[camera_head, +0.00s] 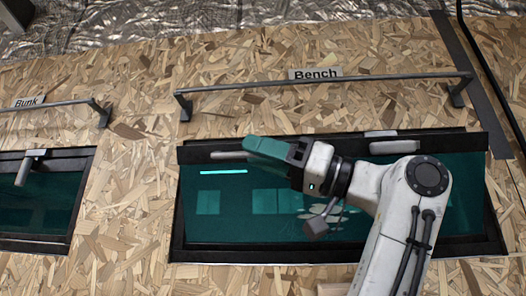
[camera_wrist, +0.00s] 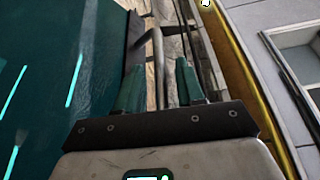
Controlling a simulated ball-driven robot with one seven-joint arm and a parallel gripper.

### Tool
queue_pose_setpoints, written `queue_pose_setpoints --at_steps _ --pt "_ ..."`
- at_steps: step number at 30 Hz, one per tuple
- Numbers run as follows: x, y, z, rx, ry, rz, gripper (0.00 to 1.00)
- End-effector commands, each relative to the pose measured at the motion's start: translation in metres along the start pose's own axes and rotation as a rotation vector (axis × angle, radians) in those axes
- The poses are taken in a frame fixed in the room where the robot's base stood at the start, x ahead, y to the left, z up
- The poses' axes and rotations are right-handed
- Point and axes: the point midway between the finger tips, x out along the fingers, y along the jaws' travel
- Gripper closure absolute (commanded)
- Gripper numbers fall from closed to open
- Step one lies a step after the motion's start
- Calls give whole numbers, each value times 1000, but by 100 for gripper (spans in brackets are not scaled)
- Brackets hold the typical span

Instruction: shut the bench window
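The bench window (camera_head: 460,200) is a wide teal pane in a black frame, under the "Bench" sign (camera_head: 315,73). Its edges look out of line with the frame; how far it stands open is hard to tell. A grey handle bar (camera_head: 228,155) shows at its upper left, another (camera_head: 394,147) at its upper right. My gripper (camera_head: 250,147) is at the upper left, by the left bar. In the wrist view my gripper (camera_wrist: 158,72) has its teal fingers apart, with a grey bar (camera_wrist: 157,50) between them. Contact is not clear. The teal pane (camera_wrist: 50,70) lies left of the fingers.
A dark rail (camera_head: 330,85) on brackets runs above the window. The bunk window (camera_head: 45,205) with its handle (camera_head: 25,168) is at the left. The wall (camera_head: 130,190) is bare chipboard between the windows. A dark cable (camera_head: 482,60) hangs at the right.

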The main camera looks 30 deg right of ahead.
Motion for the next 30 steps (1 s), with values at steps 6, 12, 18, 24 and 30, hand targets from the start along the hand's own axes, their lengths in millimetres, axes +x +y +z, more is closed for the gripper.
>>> queue_pose_setpoints --at_steps 6,12,18,24,30 --pt "0 0 0 0 0 0 77" --pt "0 0 0 0 0 0 96" --pt "0 0 0 1 0 0 100" --pt "0 0 0 1 0 0 100" --pt "3 4 -2 12 0 5 100"
